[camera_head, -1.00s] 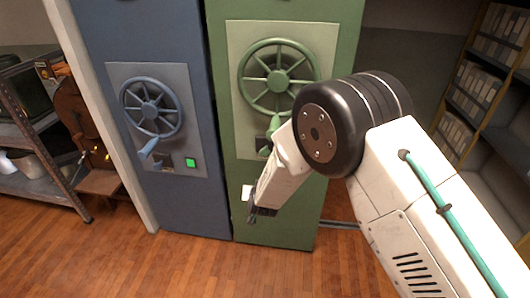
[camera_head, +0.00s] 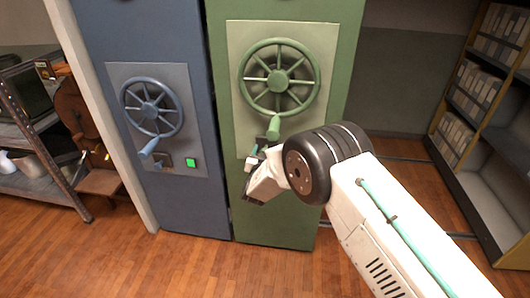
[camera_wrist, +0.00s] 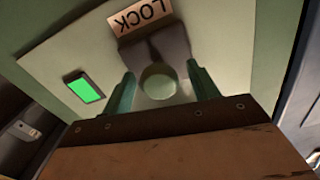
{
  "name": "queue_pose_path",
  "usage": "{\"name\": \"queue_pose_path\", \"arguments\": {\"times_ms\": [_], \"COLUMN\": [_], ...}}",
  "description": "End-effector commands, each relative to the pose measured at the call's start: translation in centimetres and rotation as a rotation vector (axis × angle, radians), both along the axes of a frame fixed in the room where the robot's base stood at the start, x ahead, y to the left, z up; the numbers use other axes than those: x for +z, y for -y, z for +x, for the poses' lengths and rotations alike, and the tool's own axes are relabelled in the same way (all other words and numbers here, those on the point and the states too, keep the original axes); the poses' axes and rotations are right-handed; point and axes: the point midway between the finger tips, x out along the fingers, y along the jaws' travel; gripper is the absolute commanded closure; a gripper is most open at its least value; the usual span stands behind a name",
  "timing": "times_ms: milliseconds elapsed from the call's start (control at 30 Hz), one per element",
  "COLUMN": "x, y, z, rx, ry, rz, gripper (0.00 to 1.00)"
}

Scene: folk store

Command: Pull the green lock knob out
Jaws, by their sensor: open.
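The pale green round lock knob (camera_wrist: 158,82) sits in front of a dark bracket in the wrist view, close to a LOCK label (camera_wrist: 140,17). My gripper (camera_wrist: 157,70) is open, with one green finger on either side of the knob. Gaps show between the knob and both fingers, so it is not gripped. In the head view my gripper (camera_head: 252,160) is at the lower part of the green cabinet's panel, below the handwheel (camera_head: 279,78). It and my arm largely hide the lock there.
A lit green indicator (camera_wrist: 84,88) is beside the lock in the wrist view. A green handle (camera_head: 274,127) projects just above my gripper. A blue cabinet (camera_head: 195,215) stands to the left, and shelving (camera_head: 480,140) at the right. Wood floor is open in front.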

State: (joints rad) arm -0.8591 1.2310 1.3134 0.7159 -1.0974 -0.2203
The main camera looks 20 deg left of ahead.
Motion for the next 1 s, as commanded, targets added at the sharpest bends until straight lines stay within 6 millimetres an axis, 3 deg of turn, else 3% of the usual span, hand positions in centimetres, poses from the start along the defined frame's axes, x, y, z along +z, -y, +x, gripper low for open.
{"name": "queue_pose_path", "arguments": {"times_ms": [333, 567, 1000], "x": [0.0, 0.0, -0.1], "y": [-0.1, -0.2, 0.7], "z": [0.7, 0.6, -2.8], "rx": [0.000, 0.001, 0.001], "ry": [0.000, -0.001, -0.002], "rz": [0.000, 0.000, -0.001], "gripper": [0.41, 1.00, 1.00]}}
